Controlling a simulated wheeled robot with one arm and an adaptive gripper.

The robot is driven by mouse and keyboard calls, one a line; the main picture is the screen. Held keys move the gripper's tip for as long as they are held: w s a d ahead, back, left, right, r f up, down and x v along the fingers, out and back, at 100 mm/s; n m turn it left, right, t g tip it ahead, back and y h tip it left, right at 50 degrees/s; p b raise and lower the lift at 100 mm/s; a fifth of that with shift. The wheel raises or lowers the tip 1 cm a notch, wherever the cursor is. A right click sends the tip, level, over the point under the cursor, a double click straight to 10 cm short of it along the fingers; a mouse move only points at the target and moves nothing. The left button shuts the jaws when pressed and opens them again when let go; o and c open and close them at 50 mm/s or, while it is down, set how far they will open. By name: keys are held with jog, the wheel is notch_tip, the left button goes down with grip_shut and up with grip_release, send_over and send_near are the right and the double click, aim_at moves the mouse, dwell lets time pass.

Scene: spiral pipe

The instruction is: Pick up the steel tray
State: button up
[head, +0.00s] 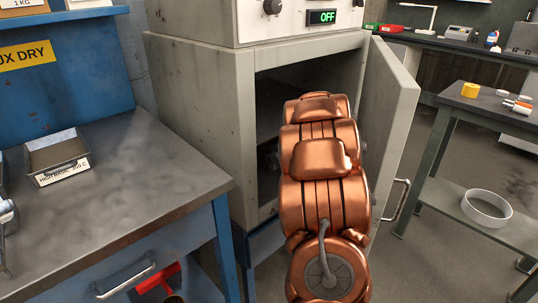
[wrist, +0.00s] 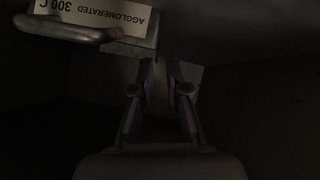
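A steel tray (head: 56,153) with a white label, partly readable as "HIGH BASIC 350 C", sits on the bench at the left in the head view. In the dark wrist view, a metal tray (wrist: 140,47) with an upside-down label "AGGLOMERATED 300 C" and a grey handle (wrist: 65,30) shows at the top left. I cannot tell which one is the task's tray. My gripper (wrist: 162,75) is inside the cabinet, its two fingers apart, near the right end of the labelled tray. Whether they touch it is unclear. The head view hides my gripper behind my copper arm.
The grey cabinet (head: 200,115) has its door (head: 388,125) open to the right, close beside my arm. A display above reads OFF. The steel-topped bench (head: 130,190) stands left.

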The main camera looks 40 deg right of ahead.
aim_at(260, 162)
jog(key=shift+b+x, duration=1.2)
jog(key=shift+x, duration=2.45)
jog(key=shift+r, duration=0.1)
grip_shut()
jog(key=shift+r, duration=0.1)
